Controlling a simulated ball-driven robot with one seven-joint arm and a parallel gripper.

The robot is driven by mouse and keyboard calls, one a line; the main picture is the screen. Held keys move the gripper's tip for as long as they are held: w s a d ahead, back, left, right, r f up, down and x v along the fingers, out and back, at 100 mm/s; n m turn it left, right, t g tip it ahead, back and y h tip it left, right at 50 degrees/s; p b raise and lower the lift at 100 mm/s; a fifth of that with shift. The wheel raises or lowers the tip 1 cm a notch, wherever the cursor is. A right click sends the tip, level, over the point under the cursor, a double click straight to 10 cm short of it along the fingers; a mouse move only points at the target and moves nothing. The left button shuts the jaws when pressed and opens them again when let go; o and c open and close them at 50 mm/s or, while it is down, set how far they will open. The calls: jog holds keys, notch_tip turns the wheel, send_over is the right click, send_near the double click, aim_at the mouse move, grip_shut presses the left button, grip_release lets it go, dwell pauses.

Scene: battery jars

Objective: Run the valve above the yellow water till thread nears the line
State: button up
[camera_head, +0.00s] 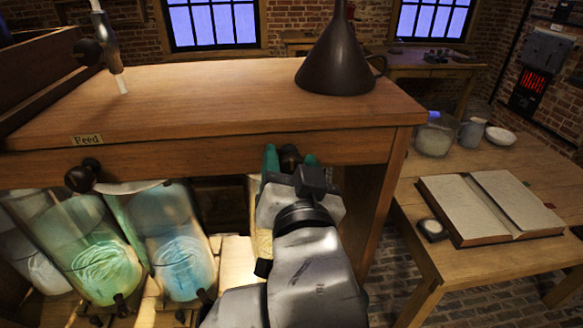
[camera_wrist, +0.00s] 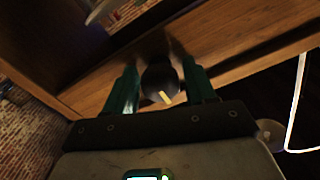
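A dark round valve knob (camera_head: 289,157) sits on the front edge of the wooden bench. It also shows in the wrist view (camera_wrist: 158,75), with a pale pointer mark. My gripper (camera_head: 290,162) has its green fingers on either side of this knob. In the wrist view the gripper (camera_wrist: 160,85) appears open around the knob, with a thin gap at the left finger. Below the bench stand glass jars with green water (camera_head: 105,270) and blue water (camera_head: 183,265). A small yellowish patch (camera_head: 262,243) shows beside my arm; whether it is the yellow water is unclear.
Another dark knob (camera_head: 82,178) is on the bench front under the "Feed" plate (camera_head: 88,140). A dark funnel (camera_head: 338,55) and a tap (camera_head: 105,45) are above the bench top, which is otherwise clear. A side table at right holds an open book (camera_head: 490,205).

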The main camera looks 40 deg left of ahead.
jog(key=c, duration=0.8)
jog(key=n+p, duration=0.2)
jog(key=n, duration=0.2)
jog(key=shift+d+r+n, duration=0.1)
jog(key=shift+n, duration=0.2)
jog(key=n, duration=0.2)
jog(key=shift+n+p, duration=0.3)
jog(key=shift+n+p, duration=0.45)
jog(key=shift+n, duration=1.05)
